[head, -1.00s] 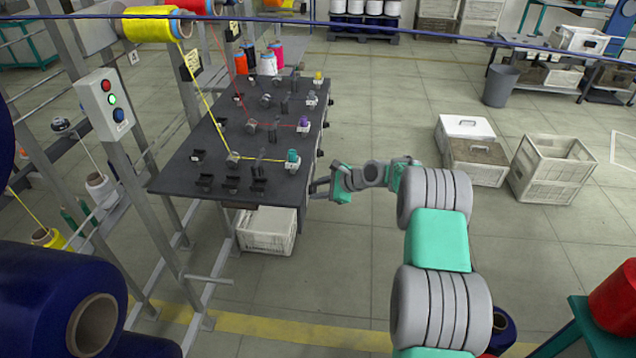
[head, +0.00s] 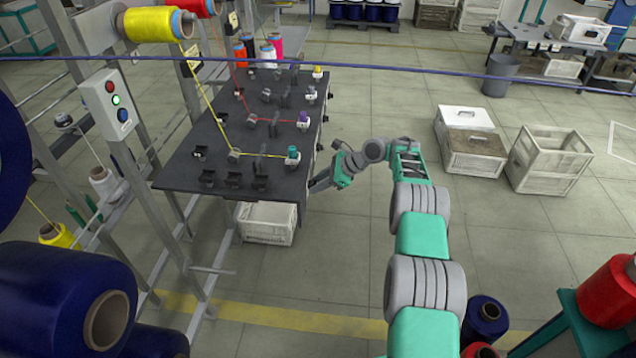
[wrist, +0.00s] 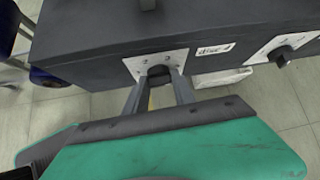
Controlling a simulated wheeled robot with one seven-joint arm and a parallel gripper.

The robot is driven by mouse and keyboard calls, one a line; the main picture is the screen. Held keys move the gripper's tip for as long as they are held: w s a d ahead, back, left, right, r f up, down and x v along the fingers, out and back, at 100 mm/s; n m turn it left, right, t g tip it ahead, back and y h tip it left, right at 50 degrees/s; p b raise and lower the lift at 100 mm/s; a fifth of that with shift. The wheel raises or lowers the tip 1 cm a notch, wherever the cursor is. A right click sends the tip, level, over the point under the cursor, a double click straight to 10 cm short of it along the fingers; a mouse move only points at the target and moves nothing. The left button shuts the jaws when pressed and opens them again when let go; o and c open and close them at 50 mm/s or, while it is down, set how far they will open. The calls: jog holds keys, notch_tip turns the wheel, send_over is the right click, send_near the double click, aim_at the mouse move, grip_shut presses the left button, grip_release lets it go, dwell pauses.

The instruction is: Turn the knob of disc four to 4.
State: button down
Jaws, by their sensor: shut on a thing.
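In the wrist view a dark knob (wrist: 159,71) sits on a pale plate (wrist: 137,66) with small marks, too small to read, on the side of the dark bench. My gripper (wrist: 160,82) has its two grey fingers around this knob, shut on it. A label (wrist: 215,49) beside the plate seems to read "disc" with a number I cannot read surely. Another knob (wrist: 284,53) on its own pale plate is to the right, apart from the fingers. In the head view my gripper (head: 318,186) is at the right side of the dark bench (head: 185,172), near its front corner; the gripped knob is hidden there.
Yellow and red threads run over the bench to small bobbins, including a teal one (head: 292,153). A white crate (head: 268,222) stands under the bench. A blue thread (head: 420,72) crosses high in view.

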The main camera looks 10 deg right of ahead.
jog(key=c, duration=1)
grip_release()
jog(key=shift+c, duration=0.2)
jog(key=v, duration=0.7)
jog(key=shift+d+r, duration=0.25)
jog(key=shift+s, duration=0.1)
